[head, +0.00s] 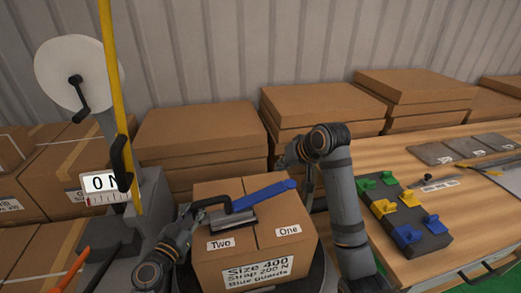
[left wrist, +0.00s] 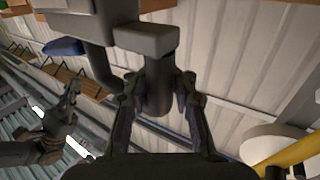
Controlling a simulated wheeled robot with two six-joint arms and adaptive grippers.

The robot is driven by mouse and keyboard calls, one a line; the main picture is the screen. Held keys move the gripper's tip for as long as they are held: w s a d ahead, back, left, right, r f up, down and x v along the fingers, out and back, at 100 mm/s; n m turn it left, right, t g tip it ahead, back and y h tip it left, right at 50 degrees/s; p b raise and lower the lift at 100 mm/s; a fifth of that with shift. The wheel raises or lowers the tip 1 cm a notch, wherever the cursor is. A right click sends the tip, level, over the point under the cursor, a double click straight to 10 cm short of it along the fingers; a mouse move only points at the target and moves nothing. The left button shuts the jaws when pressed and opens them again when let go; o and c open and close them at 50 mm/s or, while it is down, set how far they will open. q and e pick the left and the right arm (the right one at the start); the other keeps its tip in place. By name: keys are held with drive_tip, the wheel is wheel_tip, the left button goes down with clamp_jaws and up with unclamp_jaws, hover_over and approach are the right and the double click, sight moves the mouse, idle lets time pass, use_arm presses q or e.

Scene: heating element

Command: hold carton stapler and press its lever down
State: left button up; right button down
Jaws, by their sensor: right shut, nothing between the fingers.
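The carton stapler (head: 233,219) has a dark body, a dark curved handle and a long blue lever (head: 265,194). It is over the top of a carton (head: 225,251), with the lever raised towards the right. My left gripper (head: 196,212) is at the handle's left end. In the left wrist view its fingers (left wrist: 159,88) close around the grey handle (left wrist: 158,70) from both sides, and part of the blue lever (left wrist: 62,47) shows. My right gripper (head: 306,176) is shut and empty beside the lever's right end. It also shows in the left wrist view (left wrist: 70,98).
A wooden bench (head: 445,220) on the right holds a dark block with green, yellow and blue clips (head: 408,235) and grey plates (head: 433,153). Stacked boxes (head: 200,130) stand behind. A strap reel (head: 78,77) and a yellow strap (head: 121,100) are at the left.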

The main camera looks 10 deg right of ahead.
use_arm(q)
drive_tip(key=o, duration=0.4)
